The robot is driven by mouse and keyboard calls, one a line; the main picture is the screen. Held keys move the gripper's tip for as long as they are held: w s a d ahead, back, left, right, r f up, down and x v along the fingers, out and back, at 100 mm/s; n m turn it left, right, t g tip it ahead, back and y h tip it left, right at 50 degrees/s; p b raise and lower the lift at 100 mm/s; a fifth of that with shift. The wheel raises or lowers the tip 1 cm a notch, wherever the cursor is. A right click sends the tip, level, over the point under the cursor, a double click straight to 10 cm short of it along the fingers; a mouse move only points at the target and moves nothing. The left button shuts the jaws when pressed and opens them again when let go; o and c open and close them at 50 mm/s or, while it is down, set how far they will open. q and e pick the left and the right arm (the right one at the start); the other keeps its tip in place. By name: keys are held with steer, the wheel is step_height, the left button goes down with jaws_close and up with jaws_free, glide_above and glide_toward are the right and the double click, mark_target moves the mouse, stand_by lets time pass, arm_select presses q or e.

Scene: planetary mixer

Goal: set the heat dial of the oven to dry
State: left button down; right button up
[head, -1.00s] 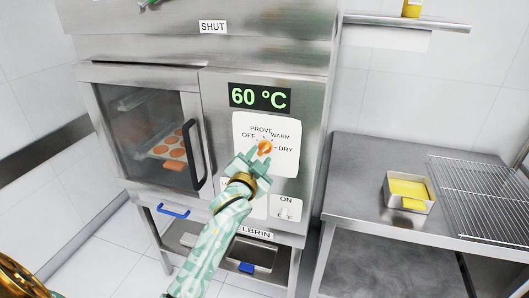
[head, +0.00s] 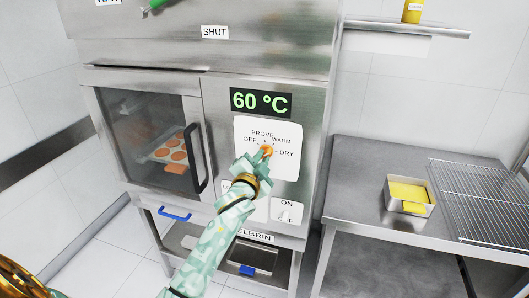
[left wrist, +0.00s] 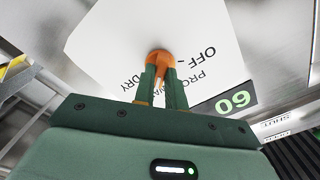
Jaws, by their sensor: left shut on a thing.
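The oven's heat dial (head: 267,150) is a small orange knob on a white plate (head: 285,172) marked OFF, PROVE, WARM and DRY, with DRY at the right. My left gripper (head: 264,155) reaches it from below and is shut on it. In the left wrist view, the two green fingers of the gripper (left wrist: 160,82) close around the orange dial (left wrist: 160,57). The fingers partly hide the dial, and I cannot tell which mark it points to. The display (head: 260,102) above reads 60 °C. My right gripper is not in view.
The oven door (head: 150,140) with a dark handle (head: 195,158) is closed, with a tray of round pieces behind its glass. An ON switch plate (head: 287,213) sits below the dial. A steel table (head: 360,195) at the right holds a yellow-filled tin (head: 408,207) and a wire rack (head: 490,200).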

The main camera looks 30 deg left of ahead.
arm_select(q)
steer(key=m, duration=0.2)
steer(key=shift+m+p, duration=0.3)
steer(key=shift+m, duration=0.1)
steer(key=shift+m+p, duration=0.8)
steer(key=shift+m, duration=1.5)
